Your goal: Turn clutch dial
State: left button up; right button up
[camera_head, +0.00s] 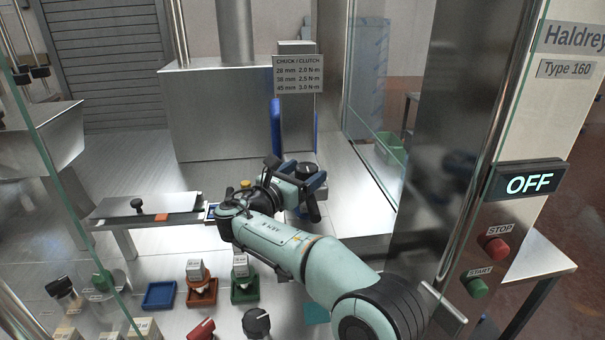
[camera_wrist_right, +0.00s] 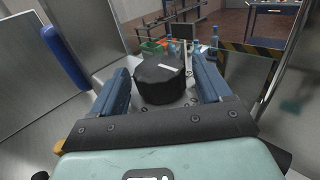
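The black round clutch dial (camera_wrist_right: 160,78) has a light pointer mark on its top and sits between the two blue fingers of my right gripper (camera_wrist_right: 164,90) in the wrist view. The fingers stand on either side of it with narrow gaps showing; I see no firm contact. In the head view my right gripper (camera_head: 302,178) is at the foot of the grey column, and the dial is mostly hidden there. A plate headed CHUCK / CLUTCH (camera_head: 298,74) lists 28, 38 and 45 mm with 2.0, 2.5 and 3.0 N·m. My left gripper is not in view.
A metal box (camera_head: 215,115) stands behind, and glass panels flank the work area. On the right post are an OFF display (camera_head: 528,182), a red STOP button (camera_head: 496,248) and a green START button (camera_head: 477,286). Small coloured trays (camera_head: 160,295) lie in front on the deck.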

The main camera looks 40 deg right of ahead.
jog(key=c, duration=0.8)
jog(key=shift+w+r+m+g+p, duration=0.15)
jog(key=shift+m+g+p, duration=0.35)
jog(key=shift+g, duration=0.3)
jog(key=shift+w+a+m+g+h, duration=0.15)
jog(key=shift+m+g+h, duration=0.15)
jog(key=shift+m+g, duration=0.6)
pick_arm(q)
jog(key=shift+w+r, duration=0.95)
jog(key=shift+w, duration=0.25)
pick_arm(e)
jog(key=shift+w+m+g, duration=0.1)
jog(key=shift+m+g, duration=0.7)
jog(key=shift+g, duration=0.6)
jog(key=shift+m+g, duration=0.8)
jog(key=shift+g, duration=1.1)
jog(key=o, duration=1)
jog(key=shift+o, duration=0.2)
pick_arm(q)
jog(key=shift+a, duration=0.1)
